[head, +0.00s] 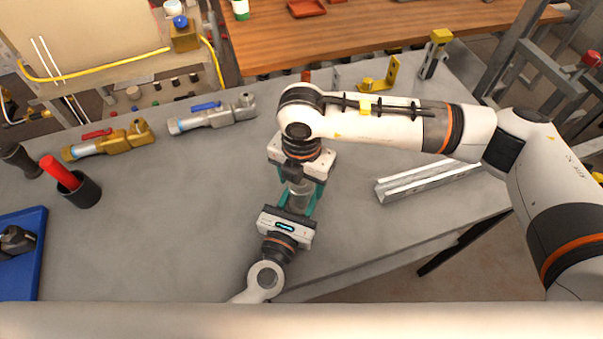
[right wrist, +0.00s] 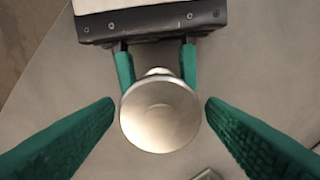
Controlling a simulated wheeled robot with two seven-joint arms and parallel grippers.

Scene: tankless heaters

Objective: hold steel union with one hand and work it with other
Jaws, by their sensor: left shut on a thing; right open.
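The steel union (head: 299,196) is a grey metal piece held above the grey workbench, near the middle of the head view. In the right wrist view its round, pale end face (right wrist: 160,118) points at the camera. My left gripper (head: 294,207) comes from the near side and is shut on the union; its teal fingers grip the far end in the right wrist view (right wrist: 157,78). My right gripper (head: 305,183) is above and beyond it. Its teal fingers (right wrist: 160,118) are open, one on each side of the union, with a gap on both sides.
A brass valve (head: 112,140) with a red lever and a steel valve (head: 213,116) with a blue lever lie at the back left. A black cup (head: 77,190) and blue tray (head: 24,262) are at left. A metal channel (head: 425,181) lies at right.

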